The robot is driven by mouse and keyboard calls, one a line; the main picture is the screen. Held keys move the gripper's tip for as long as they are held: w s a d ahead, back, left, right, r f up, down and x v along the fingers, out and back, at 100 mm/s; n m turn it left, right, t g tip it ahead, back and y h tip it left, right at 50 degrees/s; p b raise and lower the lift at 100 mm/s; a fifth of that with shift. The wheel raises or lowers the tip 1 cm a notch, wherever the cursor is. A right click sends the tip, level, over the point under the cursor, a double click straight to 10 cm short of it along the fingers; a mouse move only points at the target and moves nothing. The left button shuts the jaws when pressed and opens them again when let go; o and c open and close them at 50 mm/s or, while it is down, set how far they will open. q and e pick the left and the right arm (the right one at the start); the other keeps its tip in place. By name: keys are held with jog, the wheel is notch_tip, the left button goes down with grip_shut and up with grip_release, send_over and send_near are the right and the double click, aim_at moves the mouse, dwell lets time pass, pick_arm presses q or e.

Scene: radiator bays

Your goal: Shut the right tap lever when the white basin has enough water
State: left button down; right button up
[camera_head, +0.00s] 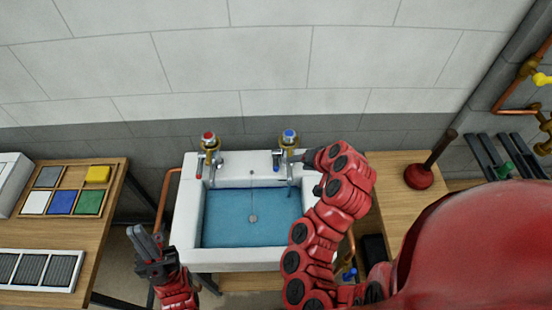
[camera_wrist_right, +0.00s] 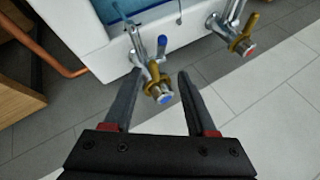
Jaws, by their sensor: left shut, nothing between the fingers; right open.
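The white basin (camera_head: 185,215) holds blue water (camera_head: 228,220) across its whole floor, with the surface below the rim; a drain shows through it. The right tap (camera_head: 289,142) has a blue cap and a thin lever (camera_head: 277,160) with a blue end hanging at its left side. In the right wrist view the right tap (camera_wrist_right: 155,70) lies between the fingers of my right gripper (camera_wrist_right: 159,76), which is open; its lever (camera_wrist_right: 162,46) stands beyond the fingertips. I cannot tell whether water runs from the spout. My left gripper (camera_head: 140,240) is shut and empty, left of the basin.
The left tap (camera_head: 208,145) has a red cap. A table with coloured tiles (camera_head: 62,202) and a grille (camera_head: 38,270) stands at the left. A plunger (camera_head: 420,175) stands on the right table. Copper pipes (camera_head: 163,190) run beside the basin.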

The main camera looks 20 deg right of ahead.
jog(key=b, duration=1.2)
send_near(277, 167)
notch_tip(277, 167, down, 3)
jog(key=w, duration=0.2)
jog(key=shift+w+a+f, duration=0.3)
jog(key=shift+a+f, duration=0.2)
jog(key=shift+f, duration=0.3)
jog(key=p+x, duration=0.1)
jog(key=x, duration=0.3)
jog(key=shift+w+a+r+p, duration=0.15)
jog(key=shift+w+p, duration=0.1)
jog(key=shift+p, duration=0.15)
jog(key=shift+x, duration=0.9)
jog(key=shift+s, duration=0.1)
grip_shut()
